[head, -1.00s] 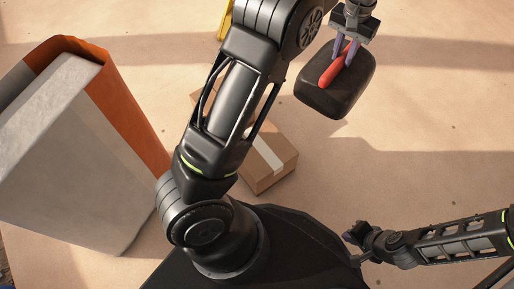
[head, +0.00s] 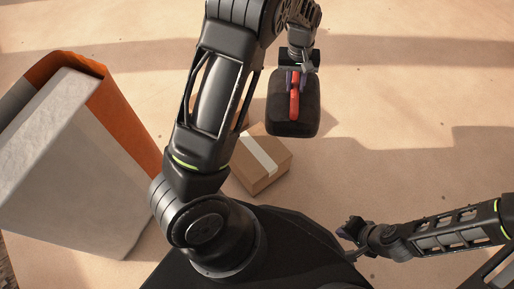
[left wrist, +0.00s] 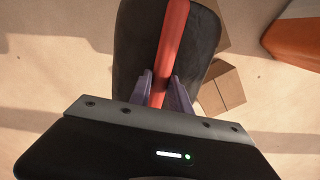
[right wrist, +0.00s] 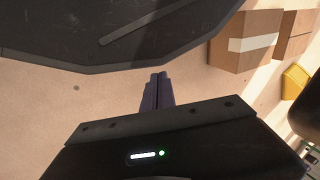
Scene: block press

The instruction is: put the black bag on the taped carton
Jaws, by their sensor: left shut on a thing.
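My left gripper (head: 296,78) is shut on the red handle (head: 294,97) of the black bag (head: 308,120), which hangs above the floor. In the left wrist view the handle (left wrist: 172,40) lies between the fingers and the bag (left wrist: 133,50) fills the upper middle. The taped carton (head: 270,172), brown with a white strip, stands below and left of the bag in the head view, its far corner close to my arm. It also shows in the right wrist view (right wrist: 252,28). My right gripper (right wrist: 157,92) is shut and empty, low beside my base.
A large grey and orange block (head: 75,165) stands at the left. A second brown carton (right wrist: 297,35) and a yellow object (right wrist: 297,85) show in the right wrist view. The floor on the right is clear in the head view.

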